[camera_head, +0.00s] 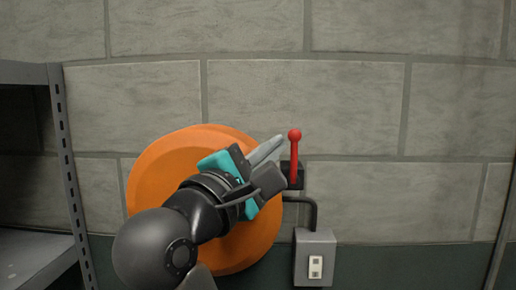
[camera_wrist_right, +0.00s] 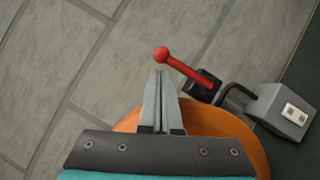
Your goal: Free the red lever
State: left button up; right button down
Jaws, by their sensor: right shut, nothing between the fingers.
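The red lever (camera_head: 294,157) with its ball knob stands upright from a black mount (camera_head: 291,175) on the wall in the head view. In the right wrist view the lever (camera_wrist_right: 186,68) runs from the knob at upper left down to the black mount (camera_wrist_right: 207,86). My right gripper (camera_head: 281,138) is shut and empty, its fingertips just left of the lever's upper part. In the right wrist view the fingertips (camera_wrist_right: 161,75) lie just below the knob; I cannot tell whether they touch it. My left gripper is not in view.
A large orange disc (camera_head: 150,165) is behind my right arm, left of the lever. A black pipe (camera_head: 311,207) runs to a grey switch box (camera_head: 314,245) below the lever. A grey metal shelf (camera_head: 62,150) stands at the left. The wall right of the lever is clear.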

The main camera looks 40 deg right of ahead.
jog(key=shift+x, duration=0.8)
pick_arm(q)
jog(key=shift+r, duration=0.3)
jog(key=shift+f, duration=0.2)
pick_arm(e)
jog(key=shift+d, duration=0.2)
jog(key=shift+s+a+m, duration=0.1)
jog(key=shift+s+m, duration=0.05)
jog(key=shift+m, duration=0.15)
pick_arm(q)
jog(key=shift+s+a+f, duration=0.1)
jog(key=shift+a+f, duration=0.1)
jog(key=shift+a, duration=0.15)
pick_arm(e)
jog(key=shift+g, duration=0.3)
